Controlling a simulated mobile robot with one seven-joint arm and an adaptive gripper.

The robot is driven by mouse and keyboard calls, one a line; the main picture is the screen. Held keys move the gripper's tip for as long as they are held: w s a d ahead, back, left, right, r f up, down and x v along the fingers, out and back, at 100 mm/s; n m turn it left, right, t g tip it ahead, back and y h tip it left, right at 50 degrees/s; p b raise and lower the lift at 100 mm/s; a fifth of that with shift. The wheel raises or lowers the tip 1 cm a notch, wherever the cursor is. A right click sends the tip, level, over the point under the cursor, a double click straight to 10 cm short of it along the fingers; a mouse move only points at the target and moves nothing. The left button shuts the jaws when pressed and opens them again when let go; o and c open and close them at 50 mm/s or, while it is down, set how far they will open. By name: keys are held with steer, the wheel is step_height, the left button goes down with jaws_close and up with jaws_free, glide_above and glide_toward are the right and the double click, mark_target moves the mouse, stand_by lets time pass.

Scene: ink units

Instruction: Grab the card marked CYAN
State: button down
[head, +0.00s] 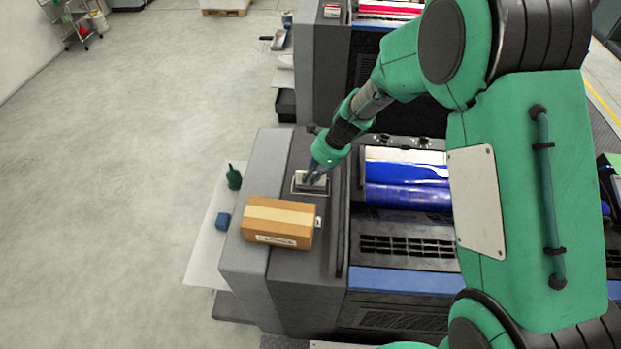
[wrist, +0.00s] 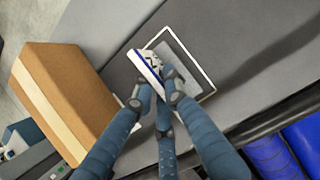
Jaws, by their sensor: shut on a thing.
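My gripper (wrist: 160,84) is shut on a small white card (wrist: 148,66) with a blue stripe and dark marks that I cannot read. In the wrist view the card stands tilted between the fingers, over a grey panel with a white outline (wrist: 188,58) on the machine top. In the head view my gripper (head: 314,176) is at this same outlined panel (head: 312,191) on the machine's left side. I cannot tell whether the card touches the panel. The fingers hide part of the card.
A cardboard box (head: 279,222) stands close by on the machine top; it also shows in the wrist view (wrist: 68,88). Blue ink rollers (head: 408,187) lie to the right. A green bottle (head: 234,178) and a blue object (head: 223,220) are at the left. The floor further left is clear.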

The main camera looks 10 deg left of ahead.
step_height(320, 180, up, 9)
steer(key=shift+r, duration=0.2)
stand_by(0.3)
steer(key=shift+s, duration=0.1)
stand_by(0.5)
